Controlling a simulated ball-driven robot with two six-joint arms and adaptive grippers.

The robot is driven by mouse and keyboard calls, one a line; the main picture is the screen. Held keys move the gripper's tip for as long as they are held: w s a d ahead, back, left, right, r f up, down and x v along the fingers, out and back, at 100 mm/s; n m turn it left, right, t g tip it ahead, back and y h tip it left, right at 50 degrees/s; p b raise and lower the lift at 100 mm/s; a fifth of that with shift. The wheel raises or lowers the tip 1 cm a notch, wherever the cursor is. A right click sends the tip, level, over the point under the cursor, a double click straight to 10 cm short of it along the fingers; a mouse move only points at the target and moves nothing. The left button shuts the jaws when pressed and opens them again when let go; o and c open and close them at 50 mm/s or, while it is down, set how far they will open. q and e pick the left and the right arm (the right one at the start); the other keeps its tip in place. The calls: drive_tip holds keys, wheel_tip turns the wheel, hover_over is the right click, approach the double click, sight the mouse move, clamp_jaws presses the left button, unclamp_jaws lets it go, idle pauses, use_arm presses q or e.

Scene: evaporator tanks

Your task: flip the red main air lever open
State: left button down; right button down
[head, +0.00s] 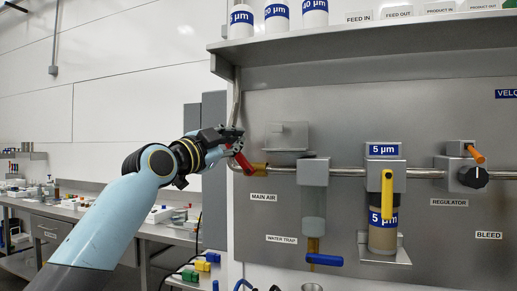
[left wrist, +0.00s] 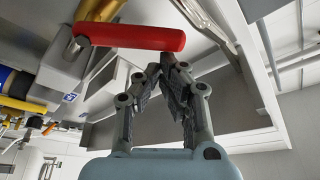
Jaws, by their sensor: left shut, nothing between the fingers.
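The red main air lever (head: 243,163) sits on a brass valve (head: 259,170) at the left end of the pipe, above the MAIN AIR label (head: 264,197). In the head view it slants up and left from the valve. My left gripper (head: 234,141) is shut and empty, close to the lever's free end. In the left wrist view the red lever (left wrist: 135,37) lies across the top, and the fingertips of my left gripper (left wrist: 161,68) are just below its free end. I cannot tell whether they touch it. My right gripper is not in view.
A water trap (head: 314,205), a yellow-handled filter (head: 388,195) and a regulator knob (head: 473,177) line the panel to the right. A grey shelf (head: 370,55) juts out above. A bench (head: 165,233) stands behind my left arm.

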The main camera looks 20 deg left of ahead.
sight(227, 147)
use_arm(q)
drive_tip(key=a+n+y, duration=0.1)
drive_tip(key=n, duration=0.1)
drive_tip(key=a+f+n+t+y, duration=0.1)
drive_tip(key=n, duration=0.2)
drive_tip(key=a+f+n+y+p, duration=0.1)
drive_tip(key=n, duration=0.2)
drive_tip(key=shift+a+f+t, duration=0.2)
drive_tip(key=shift+t, duration=0.1)
drive_tip(key=shift+a+f+n, duration=0.15)
drive_tip(key=shift+f+n, duration=0.1)
drive_tip(key=shift+n, duration=0.25)
